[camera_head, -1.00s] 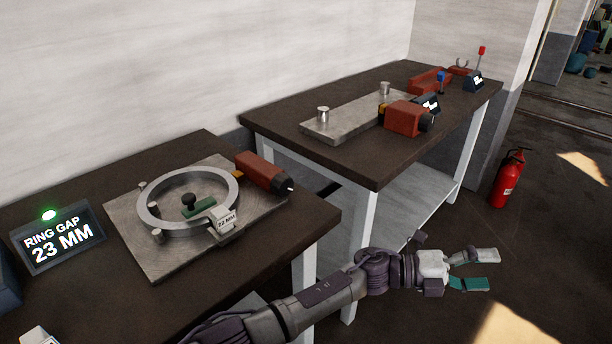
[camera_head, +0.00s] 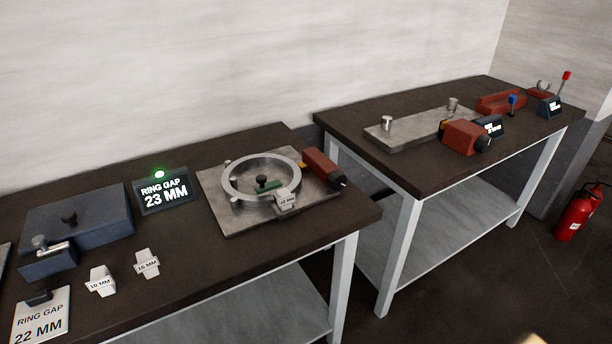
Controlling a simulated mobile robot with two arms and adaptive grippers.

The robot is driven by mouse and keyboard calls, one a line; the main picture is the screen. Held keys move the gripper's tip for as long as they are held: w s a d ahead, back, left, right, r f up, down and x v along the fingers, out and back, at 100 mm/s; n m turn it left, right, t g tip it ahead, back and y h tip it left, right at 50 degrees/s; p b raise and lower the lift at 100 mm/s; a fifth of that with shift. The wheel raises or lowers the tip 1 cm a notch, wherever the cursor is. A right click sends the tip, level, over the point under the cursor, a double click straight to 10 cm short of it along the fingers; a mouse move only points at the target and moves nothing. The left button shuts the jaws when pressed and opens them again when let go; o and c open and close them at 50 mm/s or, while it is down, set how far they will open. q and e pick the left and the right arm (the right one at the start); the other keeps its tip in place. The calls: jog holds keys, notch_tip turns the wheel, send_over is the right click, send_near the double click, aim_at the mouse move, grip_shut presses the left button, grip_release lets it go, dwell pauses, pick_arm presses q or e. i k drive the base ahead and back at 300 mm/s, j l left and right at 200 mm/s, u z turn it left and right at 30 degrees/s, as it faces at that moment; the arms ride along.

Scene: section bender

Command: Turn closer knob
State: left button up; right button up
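A red block (camera_head: 319,167) with a dark end knob (camera_head: 339,183) sits at the right edge of a grey metal plate (camera_head: 224,219) on the near table. A metal ring (camera_head: 231,183) lies on that plate, with a green piece carrying a black knob (camera_head: 262,180) inside it. A small white tagged gauge (camera_head: 286,202) sits at the ring's front right; its text is too small to read surely. A second red block (camera_head: 462,138) with a dark knob (camera_head: 483,145) stands on the farther table.
A display (camera_head: 165,195) with a green light reads RING GAP 23 MM. A blue box (camera_head: 100,212), two white gauges (camera_head: 101,281) and a card (camera_head: 40,318) reading 22 MM are at left. A floor gap separates the tables. A fire extinguisher (camera_head: 577,214) stands at right.

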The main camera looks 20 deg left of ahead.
aim_at(337, 178)
jog(key=i+l+u, duration=0.1)
jog(key=u, duration=0.35)
jog(key=l+u, duration=0.1)
jog(key=u, duration=0.3)
jog(key=i+l+u, duration=0.1)
jog(key=u, duration=0.35)
jog(key=l+u, duration=0.25)
jog(key=u, duration=0.2)
jog(key=l+u, duration=0.15)
jog(key=u, duration=0.25)
jog(key=l+u, duration=0.15)
jog(key=u, duration=0.3)
